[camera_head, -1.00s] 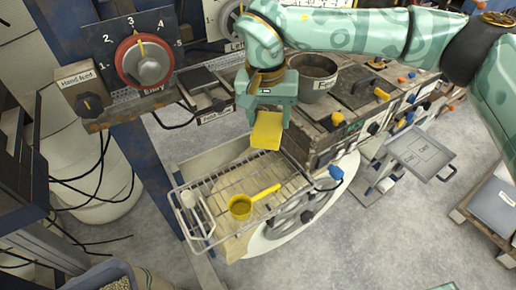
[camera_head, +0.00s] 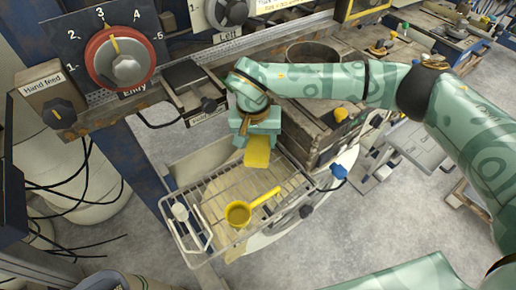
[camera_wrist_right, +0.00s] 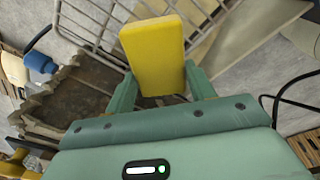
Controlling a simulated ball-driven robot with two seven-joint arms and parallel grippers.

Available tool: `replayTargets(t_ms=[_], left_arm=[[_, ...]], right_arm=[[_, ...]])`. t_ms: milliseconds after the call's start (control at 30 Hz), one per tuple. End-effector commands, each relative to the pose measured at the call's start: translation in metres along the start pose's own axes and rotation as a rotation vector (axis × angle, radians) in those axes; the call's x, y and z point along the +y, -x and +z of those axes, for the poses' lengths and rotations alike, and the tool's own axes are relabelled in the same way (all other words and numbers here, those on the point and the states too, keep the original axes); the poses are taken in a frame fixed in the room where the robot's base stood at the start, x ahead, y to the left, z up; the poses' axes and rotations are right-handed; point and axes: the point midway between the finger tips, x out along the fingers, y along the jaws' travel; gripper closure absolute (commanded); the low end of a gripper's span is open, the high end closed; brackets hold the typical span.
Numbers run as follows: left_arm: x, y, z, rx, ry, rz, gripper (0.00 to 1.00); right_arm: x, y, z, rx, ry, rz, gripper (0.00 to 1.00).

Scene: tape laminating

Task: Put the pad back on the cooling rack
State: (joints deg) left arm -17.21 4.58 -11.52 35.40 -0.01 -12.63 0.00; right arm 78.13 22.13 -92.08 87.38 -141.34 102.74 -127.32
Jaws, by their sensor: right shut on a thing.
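The pad is a yellow block (camera_head: 257,152), held in my right gripper (camera_head: 256,138). In the right wrist view the pad (camera_wrist_right: 153,52) sits between the two green fingers of the gripper (camera_wrist_right: 160,92), which is shut on it. The cooling rack is a wire tray (camera_head: 216,200) below and in front of the gripper. The pad is over the rack's far end in the head view; I cannot tell if it touches the wires. Wires of the rack (camera_wrist_right: 92,25) also show beyond the pad in the wrist view. My left gripper is not in view.
A wooden bench with a dark pot (camera_head: 312,54) stands behind the right arm. The control panel (camera_head: 120,62) is at upper left.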

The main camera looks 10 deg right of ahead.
Motion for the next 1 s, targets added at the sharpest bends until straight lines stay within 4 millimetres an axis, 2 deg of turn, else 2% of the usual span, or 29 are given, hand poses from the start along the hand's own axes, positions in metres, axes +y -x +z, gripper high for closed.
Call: replayTargets(t_ms=[267,567,600,667,1000], left_arm=[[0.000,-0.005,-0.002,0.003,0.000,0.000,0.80],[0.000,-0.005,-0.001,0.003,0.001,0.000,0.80],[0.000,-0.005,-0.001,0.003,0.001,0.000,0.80],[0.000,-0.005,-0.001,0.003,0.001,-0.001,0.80],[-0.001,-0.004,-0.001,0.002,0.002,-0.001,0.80]], right_arm=[[-0.002,-0.037,0.004,-0.003,0.000,0.001,0.82],[-0.002,-0.039,0.004,0.001,0.001,0.001,0.82],[-0.002,-0.039,0.004,0.000,0.001,0.001,0.38],[-0.002,-0.039,0.004,0.000,0.000,0.001,0.23],[-0.002,-0.034,0.003,0.002,0.000,0.000,0.23]])
